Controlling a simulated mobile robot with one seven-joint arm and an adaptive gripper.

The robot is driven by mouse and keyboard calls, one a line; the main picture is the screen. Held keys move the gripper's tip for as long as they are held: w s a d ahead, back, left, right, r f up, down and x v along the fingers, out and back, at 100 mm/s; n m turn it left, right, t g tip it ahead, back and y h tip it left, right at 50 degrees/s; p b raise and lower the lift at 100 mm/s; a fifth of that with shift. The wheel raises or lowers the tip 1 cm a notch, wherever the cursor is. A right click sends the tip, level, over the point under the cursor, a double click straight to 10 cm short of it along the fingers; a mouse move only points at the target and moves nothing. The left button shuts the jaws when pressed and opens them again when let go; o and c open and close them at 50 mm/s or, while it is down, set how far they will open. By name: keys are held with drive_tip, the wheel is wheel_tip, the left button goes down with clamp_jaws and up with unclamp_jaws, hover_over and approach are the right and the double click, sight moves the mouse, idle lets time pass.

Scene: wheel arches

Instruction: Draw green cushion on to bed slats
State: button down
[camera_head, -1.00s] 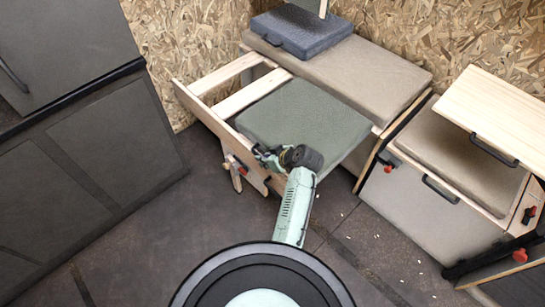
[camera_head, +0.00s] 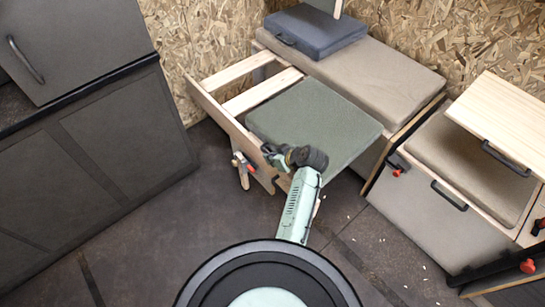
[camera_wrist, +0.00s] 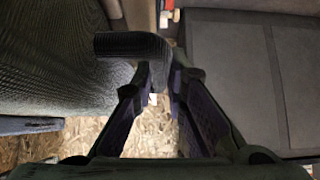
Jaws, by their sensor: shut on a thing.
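The green cushion (camera_head: 318,118) lies flat across the right part of the bed slats, its left edge close along the wooden front rail (camera_head: 222,117). Two pale bare slats (camera_head: 262,92) show to its left; what lies under the cushion is hidden. My gripper (camera_head: 275,156) is at the cushion's near edge by the rail. In the wrist view the cushion's ribbed surface (camera_wrist: 50,70) fills the left side. A dark ribbed strap or handle (camera_wrist: 130,45) runs from it to my fingertips (camera_wrist: 165,80), which are shut on it.
A beige bench cushion (camera_head: 375,85) with a blue-grey case (camera_head: 315,32) stands behind. A beige box with a cushion and wooden lid (camera_head: 508,118) is at the right. Dark cabinets (camera_head: 120,150) stand at the left.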

drive_tip(key=c, duration=1.5)
unclamp_jaws()
drive_tip(key=shift+c, duration=0.2)
drive_tip(key=v, duration=1.2)
